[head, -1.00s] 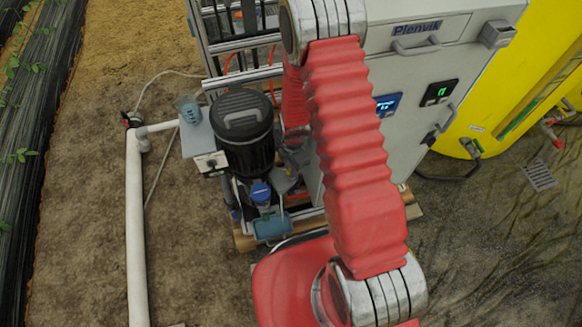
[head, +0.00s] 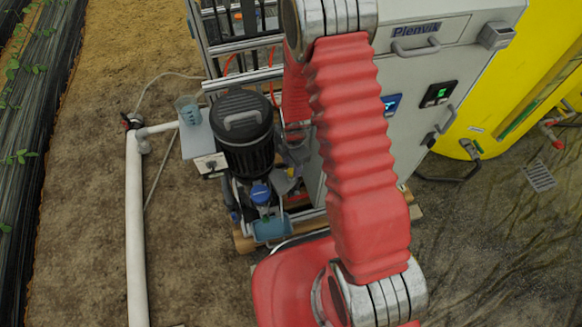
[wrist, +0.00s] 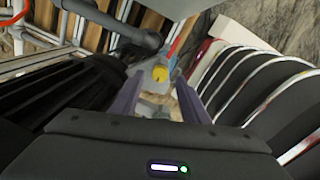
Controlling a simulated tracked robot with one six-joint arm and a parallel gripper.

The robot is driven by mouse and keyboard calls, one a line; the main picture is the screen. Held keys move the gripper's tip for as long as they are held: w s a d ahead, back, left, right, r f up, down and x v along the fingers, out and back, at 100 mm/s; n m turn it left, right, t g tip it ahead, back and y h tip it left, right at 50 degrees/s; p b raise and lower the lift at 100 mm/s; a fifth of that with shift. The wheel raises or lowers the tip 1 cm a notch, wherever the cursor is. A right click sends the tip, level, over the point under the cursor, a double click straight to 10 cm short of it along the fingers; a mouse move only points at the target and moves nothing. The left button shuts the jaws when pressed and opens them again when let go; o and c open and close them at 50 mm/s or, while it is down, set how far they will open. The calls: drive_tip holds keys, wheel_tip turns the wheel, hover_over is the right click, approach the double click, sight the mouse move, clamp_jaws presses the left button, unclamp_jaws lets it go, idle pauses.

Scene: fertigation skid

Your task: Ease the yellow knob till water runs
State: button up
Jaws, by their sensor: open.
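The yellow knob (wrist: 160,73) shows small in the wrist view, ahead of my gripper and between the lines of its two fingers. My gripper (wrist: 155,90) is open, its two grey-purple fingers apart with nothing held between them. The knob looks beyond the fingertips, and I cannot tell the exact gap. A blue and red part lies just behind the knob. In the head view the knob cannot be made out. There my gripper (head: 288,160) is mostly hidden behind my red arm, beside the black pump motor.
The black finned motor (head: 242,132) stands close left of my gripper, with a blue-capped part (head: 261,194) and a blue tray (head: 271,228) below. A grey cabinet (head: 428,72) stands right. A beaker (head: 188,110) sits on a small shelf (head: 197,140). Grey pipes (wrist: 140,45) cross near the knob.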

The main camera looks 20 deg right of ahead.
sight(292, 172)
wheel_tip(292, 172, up, 11)
drive_tip(key=shift+s+f, duration=0.2)
idle(0.5)
drive_tip(key=shift+d, duration=0.1)
idle(0.4)
drive_tip(key=s+r+m+t, duration=0.1)
drive_tip(key=s+r+m, duration=0.5)
drive_tip(key=r, duration=0.5)
drive_tip(key=s+r+m+t, duration=0.2)
drive_tip(key=s+r+m, duration=0.4)
drive_tip(key=r, duration=0.5)
drive_tip(key=s+r+m+t, duration=0.2)
drive_tip(key=s+r+m, duration=0.4)
drive_tip(key=r+m, duration=0.3)
wheel_tip(292, 172, up, 2)
drive_tip(key=shift+r+m, duration=0.2)
drive_tip(key=shift+m, duration=0.1)
idle(1.4)
